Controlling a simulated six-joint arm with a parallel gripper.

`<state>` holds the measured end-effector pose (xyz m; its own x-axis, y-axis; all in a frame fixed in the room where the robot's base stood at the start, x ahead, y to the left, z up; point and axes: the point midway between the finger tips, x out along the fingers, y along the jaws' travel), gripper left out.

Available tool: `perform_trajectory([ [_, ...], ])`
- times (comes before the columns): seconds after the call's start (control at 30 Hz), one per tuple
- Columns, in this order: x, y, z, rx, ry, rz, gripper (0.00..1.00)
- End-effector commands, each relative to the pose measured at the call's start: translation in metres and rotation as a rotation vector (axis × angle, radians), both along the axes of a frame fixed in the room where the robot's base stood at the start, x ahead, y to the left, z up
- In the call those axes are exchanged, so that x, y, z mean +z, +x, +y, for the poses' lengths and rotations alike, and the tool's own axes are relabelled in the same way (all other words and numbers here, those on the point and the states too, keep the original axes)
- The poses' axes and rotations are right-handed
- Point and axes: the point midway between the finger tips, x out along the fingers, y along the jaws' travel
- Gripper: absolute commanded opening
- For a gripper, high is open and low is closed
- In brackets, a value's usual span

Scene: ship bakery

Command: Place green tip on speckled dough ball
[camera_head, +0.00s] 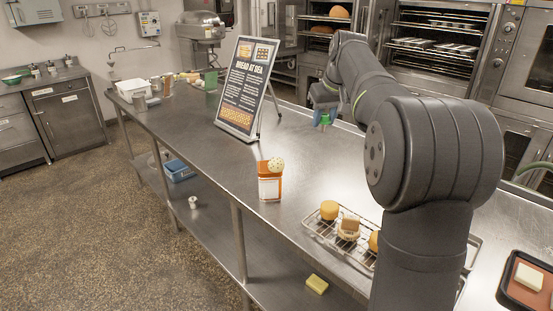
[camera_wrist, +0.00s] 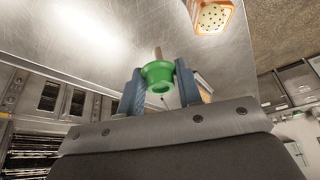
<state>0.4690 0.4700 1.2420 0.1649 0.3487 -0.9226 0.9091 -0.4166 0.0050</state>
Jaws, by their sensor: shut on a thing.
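My gripper (camera_head: 324,113) is shut on the green tip (camera_head: 325,120) and holds it above the steel table, right of the poster stand. In the wrist view the green tip (camera_wrist: 158,74) sits between the two blue fingers of my gripper (camera_wrist: 160,85). The speckled dough ball (camera_head: 276,164) is pale with dark specks and rests on top of an orange and white container (camera_head: 270,186) near the table's front edge. In the wrist view the dough ball (camera_wrist: 212,17) shows at the top right, apart from the tip.
A poster stand (camera_head: 246,88) stands on the table behind the container. A wire rack (camera_head: 345,245) with several small yellow and brown pieces lies at the front right. A dark tray (camera_head: 510,291) is at the far right. The table between container and poster is clear.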

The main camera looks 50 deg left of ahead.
Motion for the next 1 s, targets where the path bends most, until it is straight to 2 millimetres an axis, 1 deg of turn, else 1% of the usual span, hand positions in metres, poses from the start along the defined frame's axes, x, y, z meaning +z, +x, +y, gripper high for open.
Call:
perform_trajectory([
  [0.03, 0.002, -0.008, 0.007, 0.018, 0.000, -0.001, 0.11],
  [0.13, 0.002, -0.017, 0.016, 0.037, 0.000, 0.000, 0.11],
  [0.23, -0.005, -0.024, 0.028, 0.043, -0.001, 0.001, 0.11],
  [0.5, -0.042, -0.049, 0.082, 0.044, -0.003, 0.001, 0.11],
  [0.6, -0.054, -0.057, 0.100, 0.043, -0.002, 0.000, 0.11],
  [0.7, -0.062, -0.063, 0.113, 0.042, -0.002, 0.001, 0.11],
  [0.87, -0.068, -0.066, 0.121, 0.039, 0.000, 0.000, 0.11],
  [1.0, -0.082, -0.066, 0.121, 0.038, -0.002, 0.001, 0.11],
])
